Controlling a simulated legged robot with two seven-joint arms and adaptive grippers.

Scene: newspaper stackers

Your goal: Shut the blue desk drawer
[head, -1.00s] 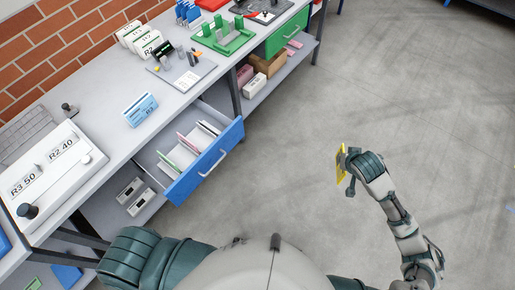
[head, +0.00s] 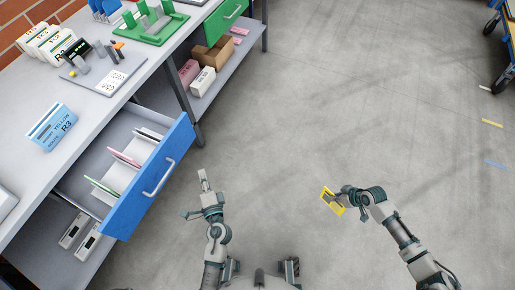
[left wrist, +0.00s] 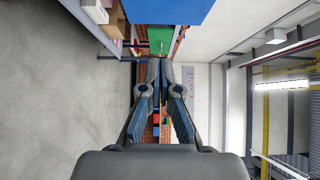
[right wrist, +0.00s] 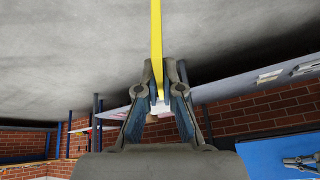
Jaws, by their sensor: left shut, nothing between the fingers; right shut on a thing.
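The blue desk drawer (head: 150,180) is pulled out from under the desk, with a light handle (head: 158,178) on its front. Upright cards or files stand inside it. My left gripper (head: 203,178) is shut and empty, over the floor just right of the drawer front and apart from it. In the left wrist view a blue surface (left wrist: 170,12), likely the drawer front, fills the top edge near the fingers. My right gripper (head: 340,196) is shut on a yellow card (head: 331,200), held over open floor. The card shows edge-on in the right wrist view (right wrist: 156,45).
A green drawer (head: 222,20) is further along. Boxes sit on the lower shelf.

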